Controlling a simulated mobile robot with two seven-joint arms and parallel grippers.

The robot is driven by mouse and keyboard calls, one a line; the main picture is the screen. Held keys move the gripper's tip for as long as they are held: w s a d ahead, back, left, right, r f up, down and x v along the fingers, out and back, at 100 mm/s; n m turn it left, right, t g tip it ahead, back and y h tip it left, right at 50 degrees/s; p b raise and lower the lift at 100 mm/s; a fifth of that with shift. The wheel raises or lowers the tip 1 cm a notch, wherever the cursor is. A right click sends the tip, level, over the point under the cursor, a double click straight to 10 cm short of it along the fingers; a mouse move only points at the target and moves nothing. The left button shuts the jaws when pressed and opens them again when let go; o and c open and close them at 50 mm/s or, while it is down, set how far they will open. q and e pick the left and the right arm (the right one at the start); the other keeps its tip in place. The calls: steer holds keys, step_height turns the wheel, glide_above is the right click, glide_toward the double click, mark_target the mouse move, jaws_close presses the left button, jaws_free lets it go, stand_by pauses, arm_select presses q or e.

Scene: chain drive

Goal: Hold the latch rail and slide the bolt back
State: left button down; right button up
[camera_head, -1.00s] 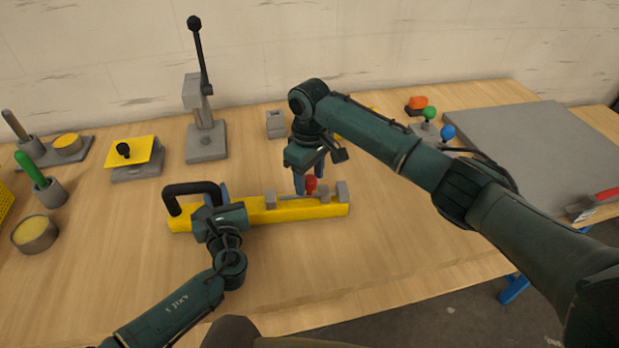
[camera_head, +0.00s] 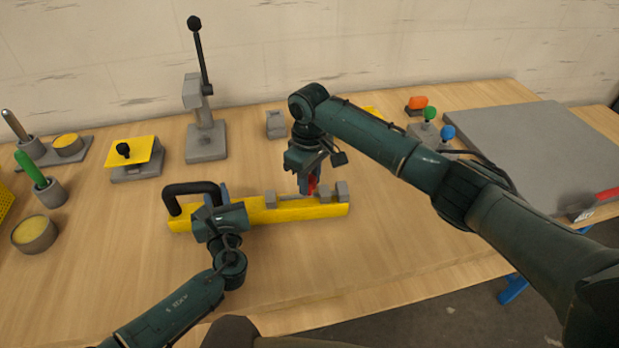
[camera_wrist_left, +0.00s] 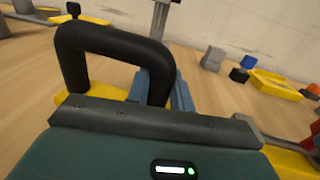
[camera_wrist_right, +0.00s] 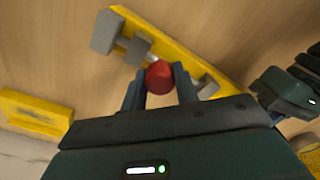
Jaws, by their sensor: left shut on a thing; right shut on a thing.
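The latch rail (camera_head: 285,214) is a yellow bar lying on the bench, with a black arched handle (camera_head: 190,187) at its left end. My left gripper (camera_head: 217,194) is shut on the handle's right leg; its blue fingers flank the handle (camera_wrist_left: 75,60) in the left wrist view. The grey bolt (camera_head: 288,197) lies along the rail between grey blocks and carries a red knob (camera_head: 312,186). My right gripper (camera_head: 309,184) is shut on the knob from above. In the right wrist view the red knob (camera_wrist_right: 159,77) sits between the fingers.
A lever stand (camera_head: 205,140) and a yellow-topped block (camera_head: 135,152) stand behind the rail. Cups stand at the left. Coloured knobs (camera_head: 430,113) and a large grey plate (camera_head: 540,145) are at the right. The bench front is clear.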

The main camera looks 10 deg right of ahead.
steer(key=shift+a, duration=0.1)
jaws_close()
arm_select(q)
steer(key=shift+d, duration=0.1)
arm_select(e)
steer(key=a, duration=0.5)
steer(key=shift+w, duration=0.25)
steer(key=o, duration=1.1)
jaws_free()
steer(key=shift+c, duration=0.2)
steer(key=shift+d, duration=0.1)
step_height(320, 180, up, 12)
steer(key=shift+r, duration=0.1)
arm_select(q)
steer(key=shift+a, duration=0.2)
